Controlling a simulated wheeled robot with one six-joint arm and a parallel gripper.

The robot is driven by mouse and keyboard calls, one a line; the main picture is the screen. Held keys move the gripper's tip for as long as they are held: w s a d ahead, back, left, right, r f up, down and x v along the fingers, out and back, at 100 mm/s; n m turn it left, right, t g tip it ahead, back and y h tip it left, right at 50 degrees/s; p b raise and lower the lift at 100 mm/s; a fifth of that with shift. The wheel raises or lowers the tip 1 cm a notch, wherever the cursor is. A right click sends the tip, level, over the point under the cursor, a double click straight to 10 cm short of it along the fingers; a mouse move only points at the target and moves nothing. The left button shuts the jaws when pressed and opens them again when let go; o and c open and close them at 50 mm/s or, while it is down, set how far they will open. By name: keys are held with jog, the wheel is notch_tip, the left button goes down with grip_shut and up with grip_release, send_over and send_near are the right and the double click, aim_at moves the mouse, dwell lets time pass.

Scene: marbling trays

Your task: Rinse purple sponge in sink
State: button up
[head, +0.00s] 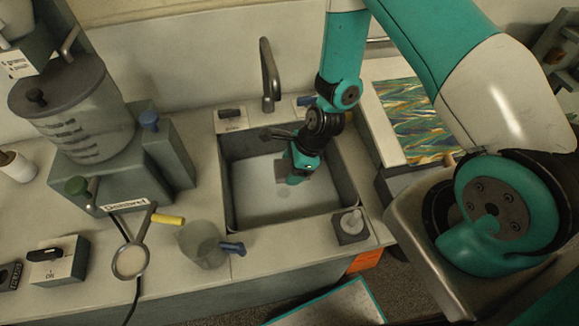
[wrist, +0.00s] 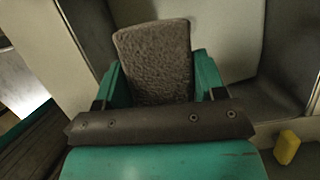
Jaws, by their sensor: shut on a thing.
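My gripper (head: 290,175) points down inside the grey sink (head: 250,195), below the level of its rim. In the wrist view, my gripper (wrist: 155,85) is shut on a rough, porous block, the sponge (wrist: 155,62), which looks dark grey-brown rather than clearly purple. The sponge stands up between the two green fingers. The dark faucet (head: 268,75) stands behind the sink. I cannot tell whether water is running or whether the sponge touches the basin floor.
A clear cup (head: 203,243) with a blue handle stands left of the sink's front corner. A small block with a knob (head: 350,226) sits at the sink's front right. A marbled sheet (head: 415,115) lies right.

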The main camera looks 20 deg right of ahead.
aim_at(287, 208)
jog(key=shift+f+b, duration=7.5)
jog(key=shift+f, duration=2.5)
jog(key=shift+o, duration=0.3)
